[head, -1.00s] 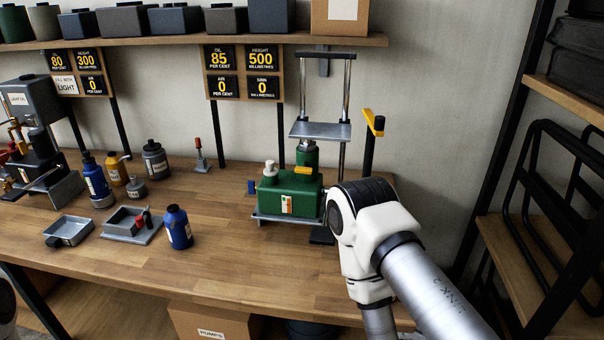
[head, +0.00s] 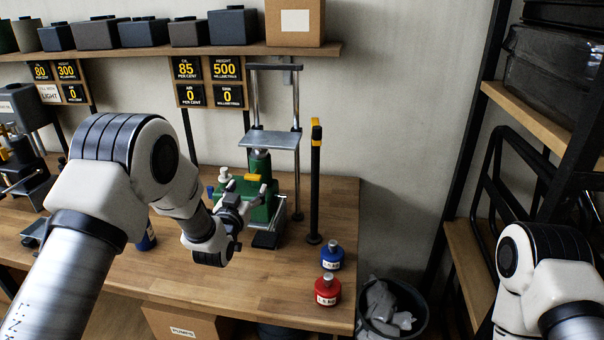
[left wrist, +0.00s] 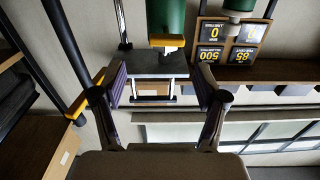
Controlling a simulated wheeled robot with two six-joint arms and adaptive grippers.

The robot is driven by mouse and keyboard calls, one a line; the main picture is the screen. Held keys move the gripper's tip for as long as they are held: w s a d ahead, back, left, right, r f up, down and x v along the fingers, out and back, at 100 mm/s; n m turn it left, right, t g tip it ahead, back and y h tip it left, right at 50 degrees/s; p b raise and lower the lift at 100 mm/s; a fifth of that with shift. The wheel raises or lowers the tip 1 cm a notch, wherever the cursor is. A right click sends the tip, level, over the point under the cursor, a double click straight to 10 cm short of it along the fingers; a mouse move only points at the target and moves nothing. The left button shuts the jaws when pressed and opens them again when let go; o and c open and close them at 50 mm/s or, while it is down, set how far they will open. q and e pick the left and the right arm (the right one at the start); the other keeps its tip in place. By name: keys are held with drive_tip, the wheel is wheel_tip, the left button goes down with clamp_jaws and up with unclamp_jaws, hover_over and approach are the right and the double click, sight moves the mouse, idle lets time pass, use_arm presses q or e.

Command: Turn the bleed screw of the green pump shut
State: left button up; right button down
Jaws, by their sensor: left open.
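The green pump (head: 262,212) stands on the bench below the two-rod frame, partly hidden by my left gripper. I cannot tell the bleed screw apart. My right arm is at the lower right; its gripper is out of view.
A black post with a yellow top (head: 316,180) stands right of the pump. A blue bottle (head: 332,254) and a red bottle (head: 327,289) stand near the bench's right end. A bin (head: 393,312) is beyond that end. Sign panels (head: 209,82) hang behind.

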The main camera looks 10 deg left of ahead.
sight(251, 178)
use_arm(q)
drive_tip(key=w+p, duration=0.1)
drive_tip(key=w, duration=0.3)
drive_tip(key=w+p, duration=0.1)
drive_tip(key=w, duration=0.2)
drive_tip(key=shift+a+f+p, duration=0.1)
drive_tip(key=shift+a+p, duration=0.2)
drive_tip(key=shift+a, duration=0.05)
drive_tip(key=shift+w+d, duration=0.2)
drive_tip(key=shift+w, duration=0.15)
drive_tip(key=shift+a+f, duration=0.1)
drive_tip(key=shift+a, duration=0.05)
drive_tip(key=shift+c, duration=0.4)
drive_tip(key=c, duration=1.1)
